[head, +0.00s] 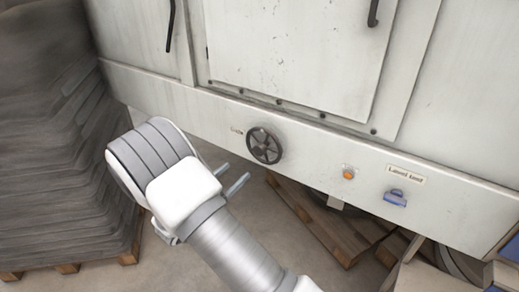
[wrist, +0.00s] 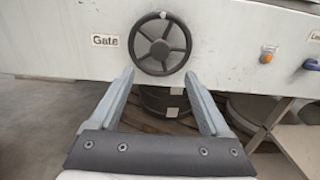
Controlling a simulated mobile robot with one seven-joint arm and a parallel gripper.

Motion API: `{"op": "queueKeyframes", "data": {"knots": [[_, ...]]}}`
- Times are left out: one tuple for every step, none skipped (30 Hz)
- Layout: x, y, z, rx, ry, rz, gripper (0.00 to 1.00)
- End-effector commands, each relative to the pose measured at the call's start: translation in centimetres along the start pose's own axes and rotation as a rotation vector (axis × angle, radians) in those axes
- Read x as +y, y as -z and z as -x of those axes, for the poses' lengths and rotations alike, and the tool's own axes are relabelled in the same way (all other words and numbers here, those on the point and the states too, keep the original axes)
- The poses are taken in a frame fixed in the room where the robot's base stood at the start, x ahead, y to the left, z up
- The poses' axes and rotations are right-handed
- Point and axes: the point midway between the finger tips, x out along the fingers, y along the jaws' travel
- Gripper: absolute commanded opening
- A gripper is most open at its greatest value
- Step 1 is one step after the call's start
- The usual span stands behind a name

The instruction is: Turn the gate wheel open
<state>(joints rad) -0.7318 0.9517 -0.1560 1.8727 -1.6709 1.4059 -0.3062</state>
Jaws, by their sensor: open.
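The gate wheel (head: 264,146) is a dark spoked handwheel on the front panel of the white machine in the head view. In the wrist view the wheel (wrist: 160,44) stands just beyond and above my fingertips, with a "Gate" label (wrist: 105,40) to its left. My gripper (head: 231,174) is open and empty, to the lower left of the wheel in the head view. In the wrist view my gripper (wrist: 159,77) has its two fingers spread apart, about as wide as the wheel. The fingers do not appear to hold the wheel.
An orange button (head: 348,174) and a blue handle (head: 396,197) sit on the panel to the right. A stack of grey sacks (head: 60,150) on a pallet stands at the left. A wooden pallet (head: 315,215) lies on the floor below the panel.

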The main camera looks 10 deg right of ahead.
Motion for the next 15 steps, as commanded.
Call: {"op": "queueKeyframes", "data": {"knots": [[-0.1, 0.0, -1.3, -0.001, 0.006, -0.001, 0.81], [-0.1, 0.0, -1.9, -0.001, 0.005, -0.002, 0.81], [-0.1, 0.0, -2.8, 0.000, 0.006, -0.001, 0.81], [-0.1, 0.0, -3.5, 0.000, 0.006, -0.001, 0.81], [-0.1, 0.0, -4.2, -0.001, 0.005, -0.001, 0.81], [-0.2, 0.0, -5.1, -0.001, 0.006, -0.001, 0.81], [-0.1, 0.0, -5.7, 0.000, 0.005, -0.001, 0.81], [-0.1, 0.0, -6.4, 0.000, 0.005, -0.001, 0.81], [-0.1, 0.0, -7.3, 0.000, 0.006, -0.001, 0.81], [-0.1, 0.0, -7.9, 0.000, 0.005, -0.001, 0.81], [-0.2, 0.0, -8.6, 0.000, 0.006, -0.001, 0.81], [-0.1, 0.0, -9.3, 0.000, 0.005, -0.001, 0.81], [-0.1, 0.0, -10.0, 0.000, 0.005, -0.001, 0.81], [-0.1, 0.0, -10.5, 0.000, 0.005, -0.001, 0.81], [-0.1, 0.0, -11.2, 0.001, 0.004, -0.001, 0.81]]}}
